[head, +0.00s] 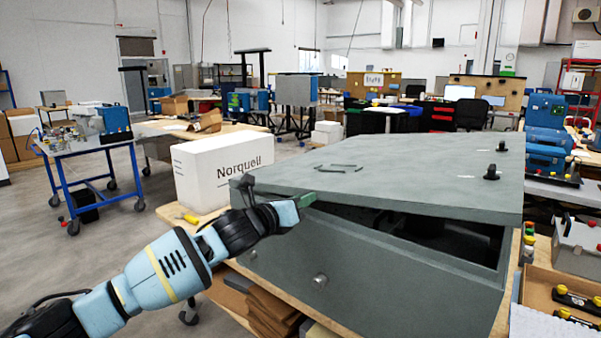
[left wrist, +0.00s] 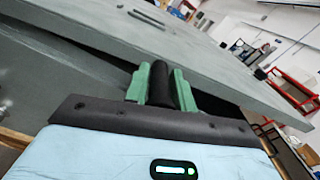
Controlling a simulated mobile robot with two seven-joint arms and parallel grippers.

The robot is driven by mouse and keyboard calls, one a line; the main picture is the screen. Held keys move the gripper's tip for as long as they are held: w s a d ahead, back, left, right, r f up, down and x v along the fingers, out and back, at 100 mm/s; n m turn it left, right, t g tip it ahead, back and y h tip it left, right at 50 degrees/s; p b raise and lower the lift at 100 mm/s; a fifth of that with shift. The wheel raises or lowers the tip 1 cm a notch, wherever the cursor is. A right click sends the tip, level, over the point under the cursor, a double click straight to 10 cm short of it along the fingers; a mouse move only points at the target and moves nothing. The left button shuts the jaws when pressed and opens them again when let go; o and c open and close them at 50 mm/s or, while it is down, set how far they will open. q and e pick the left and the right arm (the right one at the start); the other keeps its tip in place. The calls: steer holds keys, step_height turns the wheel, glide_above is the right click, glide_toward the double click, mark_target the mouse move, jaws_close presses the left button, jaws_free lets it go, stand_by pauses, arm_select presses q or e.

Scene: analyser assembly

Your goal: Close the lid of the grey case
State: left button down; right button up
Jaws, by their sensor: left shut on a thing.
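The grey case (head: 340,265) stands on a wooden-topped table, its lid (head: 400,180) partly raised. The gap under the lid is narrow near my gripper and wider toward the right, showing the dark inside. My left gripper (head: 307,200) is at the lid's near edge, toward the left corner. In the left wrist view the green fingers (left wrist: 158,85) are shut on a black cylindrical handle (left wrist: 159,88) at the lid's edge. The lid (left wrist: 200,62) stretches beyond them. How the handle joins the lid is hidden. My right gripper is not in view.
A white Norquell box (head: 222,170) stands left of the case. Two black knobs (head: 491,173) stand up from the lid's right side. A wooden tray (head: 540,290) with black and yellow parts is at the right. A blue cart (head: 95,150) stands farther left on open floor.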

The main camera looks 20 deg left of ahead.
arm_select(q)
step_height(320, 180, down, 5)
steer(key=shift+d+f+m+b, duration=0.15)
steer(key=shift+m+b, duration=0.15)
steer(key=shift+m, duration=0.7)
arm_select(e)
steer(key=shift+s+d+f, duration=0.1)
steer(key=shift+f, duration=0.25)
arm_select(q)
steer(key=shift+f, duration=0.2)
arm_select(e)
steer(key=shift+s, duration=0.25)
arm_select(q)
steer(key=c, duration=1.3)
jaws_free()
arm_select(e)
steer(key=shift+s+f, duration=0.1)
arm_select(q)
steer(key=v, duration=0.8)
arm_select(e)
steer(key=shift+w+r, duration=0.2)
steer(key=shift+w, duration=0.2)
